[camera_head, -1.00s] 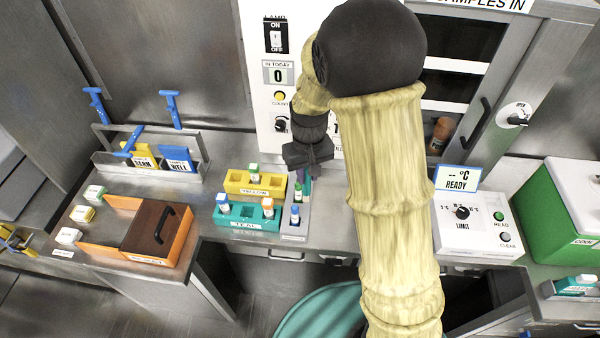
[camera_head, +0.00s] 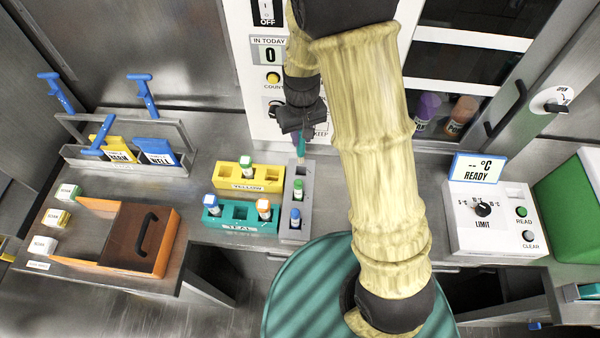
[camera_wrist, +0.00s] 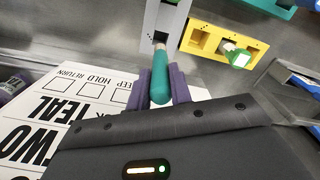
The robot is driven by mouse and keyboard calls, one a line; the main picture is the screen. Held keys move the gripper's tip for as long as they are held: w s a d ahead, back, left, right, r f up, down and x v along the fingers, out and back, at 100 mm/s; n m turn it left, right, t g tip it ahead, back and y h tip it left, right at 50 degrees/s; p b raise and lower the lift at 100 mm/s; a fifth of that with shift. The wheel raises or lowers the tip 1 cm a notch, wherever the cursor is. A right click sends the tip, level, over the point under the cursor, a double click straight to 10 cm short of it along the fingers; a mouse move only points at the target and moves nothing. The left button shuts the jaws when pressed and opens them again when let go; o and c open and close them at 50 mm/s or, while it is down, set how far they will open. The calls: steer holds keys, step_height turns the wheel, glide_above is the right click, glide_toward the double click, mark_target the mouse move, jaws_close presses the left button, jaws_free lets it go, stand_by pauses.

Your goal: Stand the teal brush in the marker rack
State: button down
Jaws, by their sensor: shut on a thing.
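My gripper (camera_head: 300,131) is shut on the teal brush (camera_head: 301,147). The brush hangs below the fingers over the back end of the grey marker rack (camera_head: 304,176). In the wrist view, the brush (camera_wrist: 160,77) sits between my purple fingers (camera_wrist: 180,86), with its pale end pointing at a slot in the rack (camera_wrist: 166,14). I cannot tell whether that end is inside the slot or just above it. A green-capped marker (camera_head: 298,190) and a blue-capped marker (camera_head: 295,217) stand in the rack's nearer slots.
Left of the rack stand a yellow block (camera_head: 262,181) and a teal block (camera_head: 238,225) with capped tubes. A white panel with paper labels (camera_wrist: 75,110) rises close behind my gripper. An orange box (camera_head: 165,256) lies farther left; a LIMIT box (camera_head: 490,232) stands right.

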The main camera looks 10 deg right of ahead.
mark_target(301, 156)
steer(key=shift+s+r, duration=0.1)
steer(key=shift+s, duration=0.05)
steer(key=shift+f+p, duration=0.5)
steer(key=shift+f, duration=2.45)
steer(key=shift+f+p, duration=0.35)
steer(key=shift+f, duration=1.85)
steer(key=c, duration=1.3)
jaws_free()
steer(key=shift+o, duration=0.2)
